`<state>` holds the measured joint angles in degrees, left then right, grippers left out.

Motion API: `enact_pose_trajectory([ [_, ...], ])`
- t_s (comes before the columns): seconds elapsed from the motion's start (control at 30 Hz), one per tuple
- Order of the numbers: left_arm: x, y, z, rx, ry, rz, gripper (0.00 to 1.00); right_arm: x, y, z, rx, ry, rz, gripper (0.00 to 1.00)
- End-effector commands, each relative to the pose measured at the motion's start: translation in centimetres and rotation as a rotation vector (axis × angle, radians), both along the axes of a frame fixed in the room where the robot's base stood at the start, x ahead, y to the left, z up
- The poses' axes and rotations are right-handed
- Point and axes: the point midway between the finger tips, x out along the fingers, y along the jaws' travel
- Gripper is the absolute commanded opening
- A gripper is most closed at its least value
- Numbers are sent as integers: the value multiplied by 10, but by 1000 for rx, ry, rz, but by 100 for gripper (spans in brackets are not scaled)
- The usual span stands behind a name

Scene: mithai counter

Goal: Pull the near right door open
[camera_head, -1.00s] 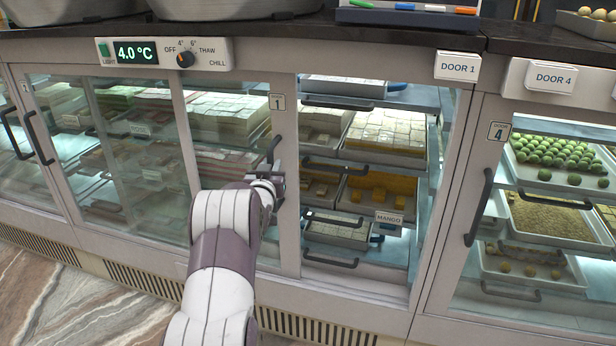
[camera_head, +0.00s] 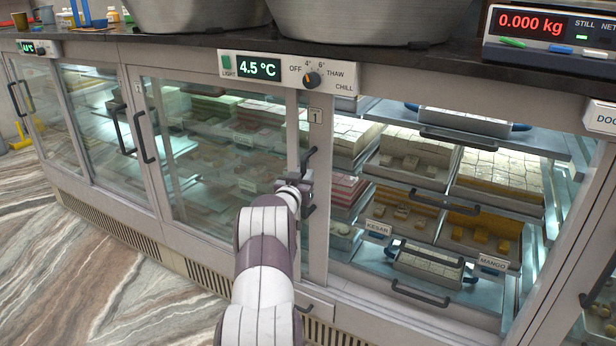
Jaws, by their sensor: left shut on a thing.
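The sliding glass door marked 1 (camera_head: 317,245) is partly open, with its pane over the left part of the case and a wide opening to its right. Its dark upright handle (camera_head: 308,158) is on the pale right-hand stile. My left gripper (camera_head: 303,190) is at the handle and shut on it; the arm partly hides the lower door. The fingertips are too small to make out clearly. My right gripper is not in view.
Pull-out trays of sweets stand in the opening, with a KESAR label (camera_head: 378,227) and a MANGO label (camera_head: 493,263). A control panel (camera_head: 290,72) reading 4.5 °C is above. Another handled door (camera_head: 600,275) is at the right edge. Marbled floor (camera_head: 110,285) lies clear at the left.

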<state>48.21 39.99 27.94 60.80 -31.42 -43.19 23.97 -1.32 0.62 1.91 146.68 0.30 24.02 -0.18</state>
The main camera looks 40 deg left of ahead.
Motion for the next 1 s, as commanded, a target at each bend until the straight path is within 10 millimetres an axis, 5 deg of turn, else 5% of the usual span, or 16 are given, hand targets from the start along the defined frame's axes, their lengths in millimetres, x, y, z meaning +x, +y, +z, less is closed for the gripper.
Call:
enact_pose_trajectory([
  [0.33,0,1,2,2,-1,0,0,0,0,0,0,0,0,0],
  [0.37,0,1,2,2,-1,0,27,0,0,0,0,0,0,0],
  [0.4,0,1,2,2,-1,0,40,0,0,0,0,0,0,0],
  [0.77,-3,-1,1,0,0,0,41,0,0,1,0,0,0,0],
  [1.0,-45,-22,3,0,1,2,41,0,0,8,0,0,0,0],
])
